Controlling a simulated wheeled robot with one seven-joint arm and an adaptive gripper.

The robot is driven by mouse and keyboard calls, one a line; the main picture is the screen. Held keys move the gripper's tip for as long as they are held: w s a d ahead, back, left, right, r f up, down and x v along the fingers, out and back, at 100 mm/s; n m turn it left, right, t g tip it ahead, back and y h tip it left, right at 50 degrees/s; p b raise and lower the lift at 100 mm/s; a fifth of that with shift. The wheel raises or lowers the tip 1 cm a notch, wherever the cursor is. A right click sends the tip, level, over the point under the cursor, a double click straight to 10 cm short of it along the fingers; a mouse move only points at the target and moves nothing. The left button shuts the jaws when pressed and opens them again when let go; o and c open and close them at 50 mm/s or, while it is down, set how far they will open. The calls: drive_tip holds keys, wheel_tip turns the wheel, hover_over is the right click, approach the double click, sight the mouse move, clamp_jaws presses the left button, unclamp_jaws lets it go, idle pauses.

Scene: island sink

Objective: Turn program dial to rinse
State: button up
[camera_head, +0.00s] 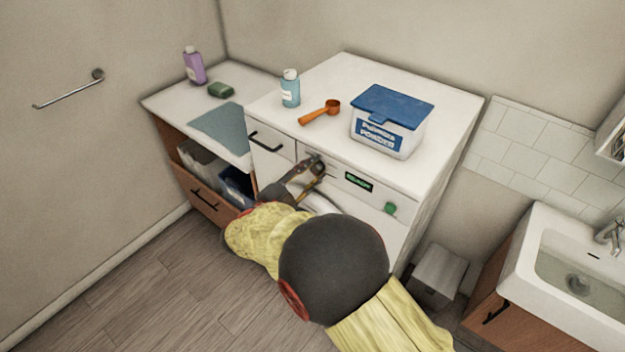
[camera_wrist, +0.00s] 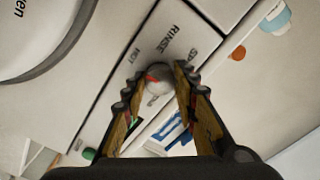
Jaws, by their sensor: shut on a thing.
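The program dial (camera_wrist: 157,80) is a small pale round knob with a red mark, on the washing machine's (camera_wrist: 100,130) white control panel. In the wrist view the red mark shows on the knob's left side; I cannot tell exactly which label it points at. The printed words RINSE (camera_wrist: 172,38) and HOT lie beyond the knob, with another partly cut-off label at its right. My gripper (camera_wrist: 157,82) has one finger on each side of the knob and is shut on it. In the head view my gripper (camera_head: 316,166) reaches the panel's left part and hides the dial.
The panel also has a green display (camera_head: 358,182) and a green button (camera_head: 390,208). A counter (camera_head: 170,100) adjoins at left.

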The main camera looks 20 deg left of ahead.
drive_tip(key=m+b, duration=0.2)
drive_tip(key=b, duration=0.1)
drive_tip(key=m+b, duration=0.1)
drive_tip(key=shift+f+m, duration=0.25)
drive_tip(key=shift+m, duration=0.15)
drive_tip(key=m+b, duration=0.3)
drive_tip(key=b, duration=0.2)
drive_tip(key=shift+f+m, duration=0.1)
drive_tip(key=shift+m, duration=0.2)
drive_tip(key=m+b, duration=0.5)
drive_tip(key=shift+r+b, duration=0.2)
drive_tip(key=shift+b, duration=0.15)
drive_tip(key=shift+m, duration=0.3)
drive_tip(key=o, duration=1.2)
drive_tip(key=shift+r, duration=0.1)
drive_tip(key=shift+c, duration=0.2)
